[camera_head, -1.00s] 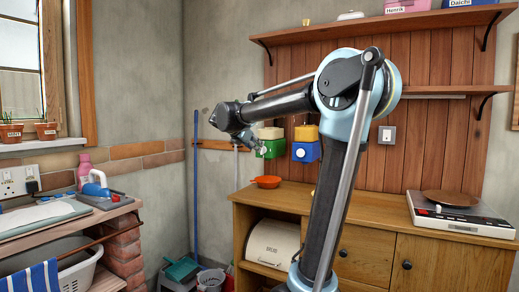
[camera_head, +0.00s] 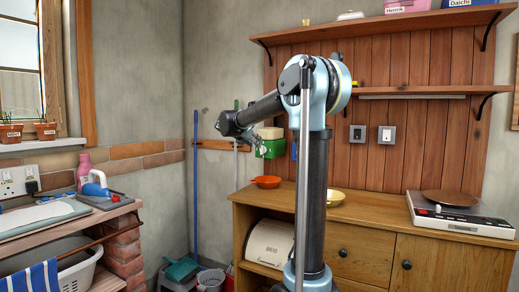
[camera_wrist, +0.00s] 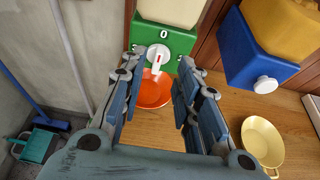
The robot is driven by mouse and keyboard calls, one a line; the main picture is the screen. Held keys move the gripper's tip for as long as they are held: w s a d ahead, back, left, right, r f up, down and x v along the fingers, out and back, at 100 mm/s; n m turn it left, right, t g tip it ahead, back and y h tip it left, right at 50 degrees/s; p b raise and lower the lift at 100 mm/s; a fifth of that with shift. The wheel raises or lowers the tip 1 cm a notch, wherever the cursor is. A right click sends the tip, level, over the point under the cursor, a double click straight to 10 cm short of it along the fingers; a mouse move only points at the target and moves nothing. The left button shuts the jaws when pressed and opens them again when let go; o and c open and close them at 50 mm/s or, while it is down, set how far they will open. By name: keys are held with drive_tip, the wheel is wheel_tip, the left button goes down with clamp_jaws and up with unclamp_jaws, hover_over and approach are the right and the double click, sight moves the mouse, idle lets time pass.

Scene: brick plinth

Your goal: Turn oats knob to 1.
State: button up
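A green dispenser box (camera_wrist: 180,42) with a cream container on top hangs on the wall; it also shows in the head view (camera_head: 271,149). Its white knob (camera_wrist: 157,56) sits below the digit 0, with its pointer seeming to point down. I cannot read an oats label. My gripper (camera_wrist: 159,68) is open in front of the green box. Its two fingers appear either side of the knob in the wrist view, with clear gaps; I see no contact. A blue dispenser (camera_wrist: 245,45) with a white knob (camera_wrist: 265,85) hangs to the right, mostly hidden by my arm in the head view.
An orange bowl (camera_wrist: 152,90) stands on the wooden cabinet (camera_head: 365,206) below the green box. A yellow pan (camera_wrist: 262,142) lies to its right. A scale (camera_head: 458,215) with a brown plate stands at the right. Blue and grey poles (camera_head: 196,185) lean at the left.

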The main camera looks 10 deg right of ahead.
sight(262, 150)
drive_tip(key=x, duration=0.7)
clamp_jaws()
